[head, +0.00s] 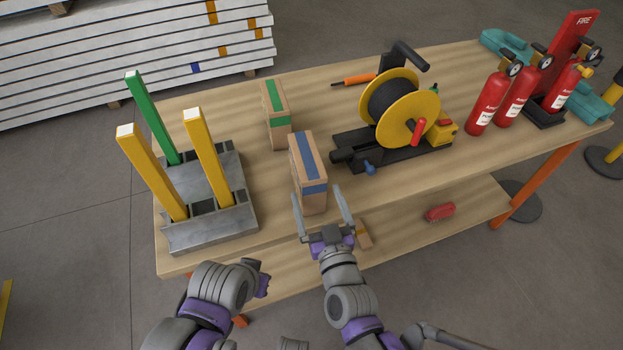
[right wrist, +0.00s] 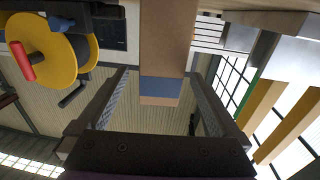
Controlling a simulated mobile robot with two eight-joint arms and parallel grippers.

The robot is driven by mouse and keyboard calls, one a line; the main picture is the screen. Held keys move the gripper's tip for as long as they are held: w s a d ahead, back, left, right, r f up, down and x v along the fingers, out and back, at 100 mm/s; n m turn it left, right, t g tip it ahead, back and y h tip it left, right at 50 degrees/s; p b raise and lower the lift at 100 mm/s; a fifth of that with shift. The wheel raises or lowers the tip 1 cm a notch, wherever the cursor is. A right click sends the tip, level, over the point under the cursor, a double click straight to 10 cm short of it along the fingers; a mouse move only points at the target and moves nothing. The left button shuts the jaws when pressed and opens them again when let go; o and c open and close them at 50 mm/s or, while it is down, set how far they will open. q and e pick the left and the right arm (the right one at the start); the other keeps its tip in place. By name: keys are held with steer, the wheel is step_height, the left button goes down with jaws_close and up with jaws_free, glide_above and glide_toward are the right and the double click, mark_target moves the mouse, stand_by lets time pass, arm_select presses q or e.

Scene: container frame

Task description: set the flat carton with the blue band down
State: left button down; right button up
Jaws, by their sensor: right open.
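The brown carton with the blue band (head: 308,165) stands upright on the wooden table (head: 235,262) near its front edge. My right gripper (head: 321,198) is open at the carton's near side, with its fingers spread toward the lower end. In the right wrist view, the carton (right wrist: 166,45) with its blue band (right wrist: 160,90) shows between and beyond the open fingers (right wrist: 160,78). I cannot tell whether either finger touches it. My left arm is at the lower left of the head view, and its fingers do not show.
A green-banded carton (head: 277,115) stands behind. A grey rack (head: 210,230) with yellow and green posts is left. A yellow reel (head: 410,110) on a black base and red extinguishers (head: 490,103) are right. A red object (head: 440,212) lies on the lower shelf.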

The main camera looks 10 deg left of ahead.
steer(key=shift+v, duration=0.9)
